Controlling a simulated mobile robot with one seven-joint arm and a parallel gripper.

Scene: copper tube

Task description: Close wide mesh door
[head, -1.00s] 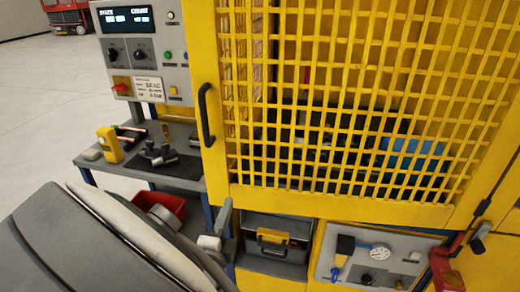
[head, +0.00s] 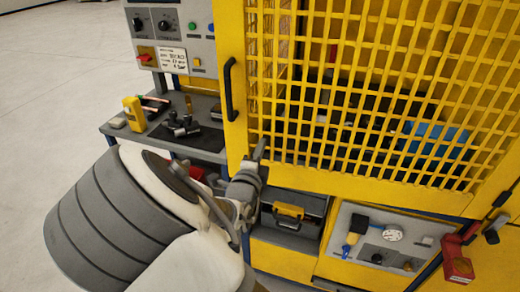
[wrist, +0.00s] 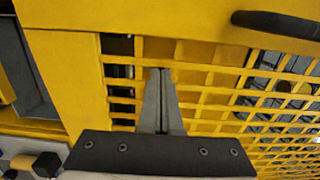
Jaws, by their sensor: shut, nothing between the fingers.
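The wide mesh door (head: 237,140) has a yellow frame and a yellow grid, and fills the right of the head view. Its black handle (head: 230,88) is on the left stile and also shows at the top right of the wrist view (wrist: 275,23). My gripper (head: 260,148) is in front of the door's lower left corner, below the handle. In the wrist view its fingers (wrist: 162,72) are together and empty, pointing at the grid beside the stile. I cannot tell whether they touch it, nor how far the door stands ajar.
A control panel (head: 174,30) stands left of the door, above a grey bench (head: 110,130) with a yellow device (head: 134,113). Below the door are a toolbox (head: 290,215) and a gauge panel (head: 350,215). A red part (head: 457,265) is at the lower right. Open floor lies left.

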